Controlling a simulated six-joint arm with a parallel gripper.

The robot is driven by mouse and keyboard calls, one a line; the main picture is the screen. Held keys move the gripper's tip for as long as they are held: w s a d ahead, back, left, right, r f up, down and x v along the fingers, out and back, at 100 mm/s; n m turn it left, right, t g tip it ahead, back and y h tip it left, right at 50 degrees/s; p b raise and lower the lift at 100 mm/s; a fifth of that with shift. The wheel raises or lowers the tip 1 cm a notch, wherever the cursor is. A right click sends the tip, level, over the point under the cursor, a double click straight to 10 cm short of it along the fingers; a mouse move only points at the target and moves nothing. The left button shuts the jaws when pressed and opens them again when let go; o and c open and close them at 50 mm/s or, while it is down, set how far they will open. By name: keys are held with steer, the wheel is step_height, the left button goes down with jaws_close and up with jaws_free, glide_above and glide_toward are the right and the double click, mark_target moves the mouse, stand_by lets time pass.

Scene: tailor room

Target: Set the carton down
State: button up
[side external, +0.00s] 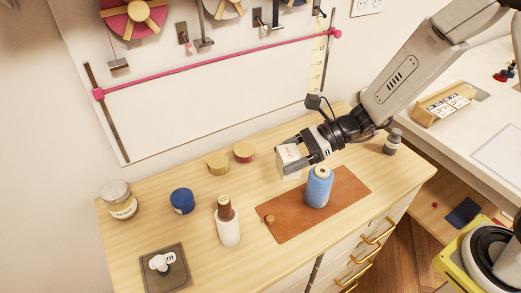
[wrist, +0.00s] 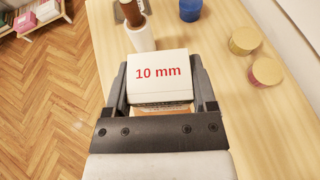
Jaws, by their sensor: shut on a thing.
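A small white carton (wrist: 158,72) with red "10 mm" lettering is between the fingers of my gripper (wrist: 161,92). The gripper is shut on it, with one finger on each side. In the side view the carton (side external: 289,163) is held near the blue spool (side external: 319,186) and above the wooden top (side external: 150,240). The brown leather mat (side external: 285,225) lies on the top, under the spool. I cannot tell how high the carton is above the surface.
Two round boxes (side external: 217,163) (side external: 244,152) stand behind. A dark bottle (side external: 393,141) is at right. The mat's left part is mostly clear.

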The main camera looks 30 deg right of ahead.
steer(key=s+a+n+g, duration=0.3)
steer(key=g, duration=0.1)
steer(key=shift+a+f+y, duration=0.3)
steer(key=shift+a, duration=0.1)
steer(key=shift+w, duration=0.1)
steer(key=w+a+f, duration=0.1)
steer(key=w+f, duration=0.1)
steer(key=w, duration=0.1)
steer(key=w+a+f, duration=0.2)
steer(key=w+f, duration=0.1)
steer(key=w, duration=0.1)
steer(key=w+a+f, duration=0.2)
steer(key=w+f, duration=0.1)
steer(key=w, duration=0.1)
steer(key=shift+f, duration=0.1)
steer(key=shift+w+a+f, duration=0.25)
steer(key=shift+w+f, duration=0.25)
steer(key=shift+f, duration=0.1)
steer(key=shift+w+a+f, duration=0.1)
steer(key=shift+w+f, duration=0.05)
steer(key=shift+f, duration=0.05)
steer(key=shift+w+f, duration=0.1)
steer(key=shift+f, duration=1.5)
